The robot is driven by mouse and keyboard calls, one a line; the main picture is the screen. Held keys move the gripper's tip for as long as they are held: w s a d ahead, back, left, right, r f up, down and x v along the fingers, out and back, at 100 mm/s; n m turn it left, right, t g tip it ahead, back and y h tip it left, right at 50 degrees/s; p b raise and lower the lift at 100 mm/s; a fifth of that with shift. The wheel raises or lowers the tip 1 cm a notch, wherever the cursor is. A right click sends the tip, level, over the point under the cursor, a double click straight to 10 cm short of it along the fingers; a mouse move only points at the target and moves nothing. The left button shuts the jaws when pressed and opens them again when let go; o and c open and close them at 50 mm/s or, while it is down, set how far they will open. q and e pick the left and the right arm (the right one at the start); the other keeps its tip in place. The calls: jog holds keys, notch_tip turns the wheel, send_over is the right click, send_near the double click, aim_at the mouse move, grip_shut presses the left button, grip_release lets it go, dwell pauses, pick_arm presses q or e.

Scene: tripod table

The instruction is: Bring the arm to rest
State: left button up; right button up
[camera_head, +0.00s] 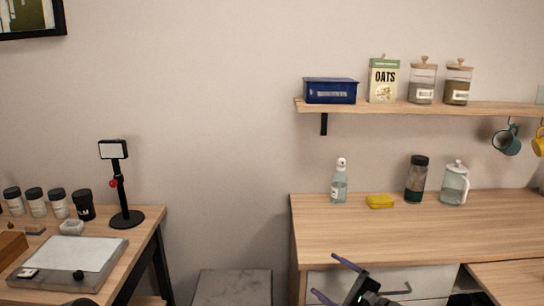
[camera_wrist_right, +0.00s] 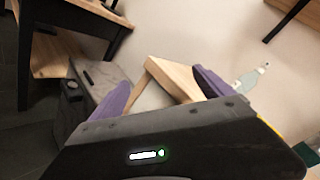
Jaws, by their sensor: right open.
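My right gripper (camera_head: 325,275) shows at the bottom of the head view, in front of the drawer front of the right counter. Its two purple fingers stand wide apart with nothing between them. In the right wrist view the purple fingers of the gripper (camera_wrist_right: 158,88) are also spread and empty, with the corner of a wooden surface beyond them. My left gripper is in neither view.
A shelf (camera_head: 430,108) hangs above. A table (camera_head: 142,240) with a tripod stand (camera_head: 120,190) is at left; a grey box (camera_head: 234,287) stands between.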

jog(key=s+a+f+n+g+h+p, duration=0.1)
jog(key=s+a+f+n+g+h, duration=0.25)
jog(key=s+f, duration=0.8)
jog(key=s+a+f+n+g+p, duration=0.1)
jog(key=s+a+f+n+g, duration=0.2)
jog(key=s+a+f+g, duration=0.55)
jog(key=s+d+f+n+h+p, duration=0.1)
jog(key=s+f+n, duration=0.1)
jog(key=s, duration=0.5)
jog(key=s+d+f+n+h+p, duration=0.1)
jog(key=s+f+n, duration=0.1)
jog(key=s+n, duration=0.3)
jog(key=s+d+f+n+g+h+p, duration=0.1)
jog(key=s+f+n, duration=0.1)
jog(key=s, duration=0.7)
jog(key=shift+s+d+f+n, duration=0.15)
jog(key=shift+d+f+n, duration=0.15)
jog(key=shift+n, duration=0.45)
jog(key=shift+c, duration=0.2)
